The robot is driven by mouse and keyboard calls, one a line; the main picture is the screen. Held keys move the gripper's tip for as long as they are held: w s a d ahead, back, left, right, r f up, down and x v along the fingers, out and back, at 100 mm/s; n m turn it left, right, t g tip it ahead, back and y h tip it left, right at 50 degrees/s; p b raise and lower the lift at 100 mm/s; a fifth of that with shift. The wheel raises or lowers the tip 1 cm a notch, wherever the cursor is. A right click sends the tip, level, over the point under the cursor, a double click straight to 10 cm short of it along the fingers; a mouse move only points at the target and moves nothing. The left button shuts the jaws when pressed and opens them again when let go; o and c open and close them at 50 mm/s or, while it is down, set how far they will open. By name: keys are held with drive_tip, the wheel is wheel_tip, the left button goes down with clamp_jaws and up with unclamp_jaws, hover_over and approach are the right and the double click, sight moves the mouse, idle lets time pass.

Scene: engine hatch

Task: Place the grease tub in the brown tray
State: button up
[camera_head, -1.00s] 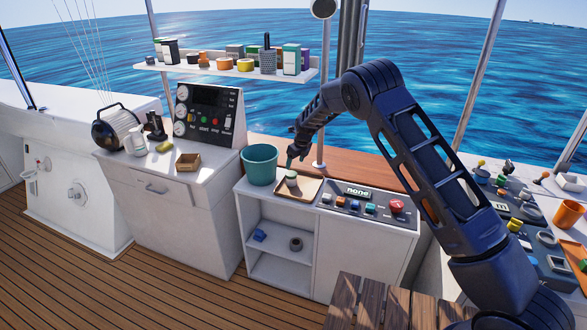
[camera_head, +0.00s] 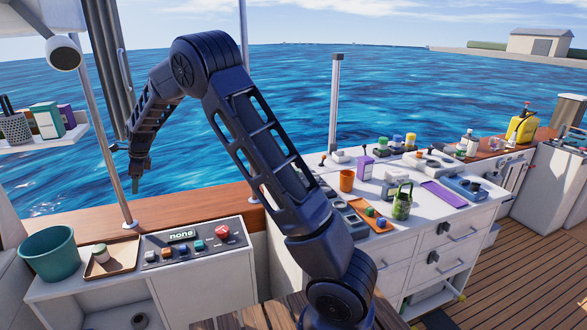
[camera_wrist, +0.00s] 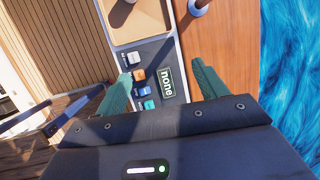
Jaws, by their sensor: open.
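The grease tub (camera_head: 99,253), a small pale tub with a greenish side, stands in the brown tray (camera_head: 124,262) on the white counter at the left of the head view. It looks upright and sits inside the tray's rim, with nothing holding it. The tray's near end also shows at the top of the wrist view (camera_wrist: 141,33). My gripper (camera_head: 136,192) is raised above the counter, apart from the tub and tray. In the wrist view its two green fingers (camera_wrist: 162,70) are spread and empty, with the button panel below them.
A teal bucket (camera_head: 49,256) stands left of the tray. A button panel (camera_head: 195,247) with a "none" display lies right of it. A metal pole (camera_head: 115,150) rises behind the tray. A cluttered white workbench (camera_head: 440,212) stands on the right.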

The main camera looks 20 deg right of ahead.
drive_tip(key=s+d+r+n, duration=0.3)
drive_tip(key=s+d+r, duration=0.25)
drive_tip(key=d, duration=0.45)
drive_tip(key=s+d+r+n+t, duration=0.1)
drive_tip(key=s+d+r+n, duration=0.25)
drive_tip(key=d+r, duration=0.45)
drive_tip(key=s+d+r+n, duration=0.2)
drive_tip(key=s+d+r, duration=0.25)
drive_tip(key=d, duration=0.85)
drive_tip(key=s+d+n+h, duration=0.1)
drive_tip(key=s+d+n, duration=0.2)
drive_tip(key=s+d, duration=0.3)
drive_tip(key=s+d+f+n+t+h, duration=0.1)
drive_tip(key=s+d+n, duration=0.2)
drive_tip(key=s, duration=0.9)
drive_tip(key=s+d+f+n+h, duration=0.1)
drive_tip(key=s+d+n, duration=0.2)
drive_tip(key=s+d, duration=0.6)
drive_tip(key=shift+s+f+n+t, duration=0.2)
drive_tip(key=shift+s+n+t, duration=0.15)
drive_tip(key=shift+t, duration=0.05)
